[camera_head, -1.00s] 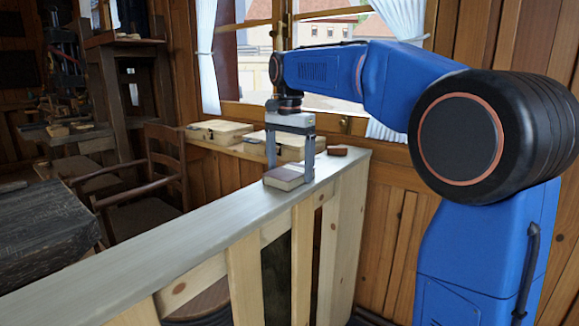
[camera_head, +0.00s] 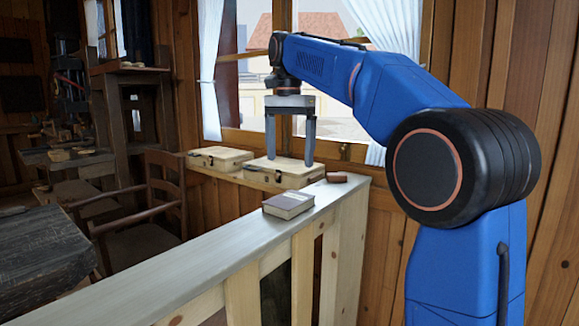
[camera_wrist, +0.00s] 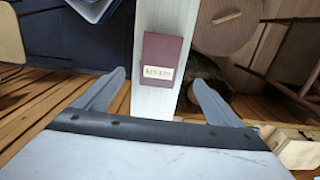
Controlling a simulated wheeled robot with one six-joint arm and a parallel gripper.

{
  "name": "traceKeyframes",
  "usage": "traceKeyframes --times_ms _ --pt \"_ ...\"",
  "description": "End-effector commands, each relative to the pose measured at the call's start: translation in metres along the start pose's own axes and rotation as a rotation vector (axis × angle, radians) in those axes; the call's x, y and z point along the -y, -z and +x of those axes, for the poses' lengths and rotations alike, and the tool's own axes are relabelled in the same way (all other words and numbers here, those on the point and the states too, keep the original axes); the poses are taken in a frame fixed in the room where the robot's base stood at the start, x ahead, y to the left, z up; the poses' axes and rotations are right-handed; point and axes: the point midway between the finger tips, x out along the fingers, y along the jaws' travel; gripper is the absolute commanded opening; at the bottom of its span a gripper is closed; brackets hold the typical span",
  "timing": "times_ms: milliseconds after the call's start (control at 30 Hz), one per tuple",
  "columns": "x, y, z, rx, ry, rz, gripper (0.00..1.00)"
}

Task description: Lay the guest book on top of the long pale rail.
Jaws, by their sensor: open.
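The guest book (camera_head: 288,204), dark red with pale page edges, lies flat on top of the long pale rail (camera_head: 180,265). In the wrist view the book (camera_wrist: 164,58) lies cover up with a small pale label on it, within the width of the rail (camera_wrist: 163,17). My gripper (camera_head: 291,162) is open and empty. It hangs above and behind the book in the head view, clear of it. In the wrist view its two fingers (camera_wrist: 160,88) stand spread on either side of the rail, with the book between and beyond them.
A small reddish-brown block (camera_head: 336,177) sits near the rail's far end. Wooden boxes (camera_head: 283,172) stand on the window sill behind. A wooden armchair (camera_head: 150,195) and a dark table (camera_head: 45,240) are left of the rail.

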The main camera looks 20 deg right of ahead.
Motion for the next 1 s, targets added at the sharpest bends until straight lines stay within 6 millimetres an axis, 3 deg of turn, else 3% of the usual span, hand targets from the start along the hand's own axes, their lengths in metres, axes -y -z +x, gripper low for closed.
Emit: traceKeyframes --times_ms 333,467,667,1000 --pt "-0.001 0.000 -0.005 0.000 0.001 -0.002 0.89" --pt "-0.013 -0.004 -0.001 -0.007 0.013 -0.031 0.89" --pt "-0.057 -0.019 0.023 -0.040 0.058 -0.158 0.89" --pt "-0.144 -0.054 0.095 -0.127 0.132 -0.412 0.89"
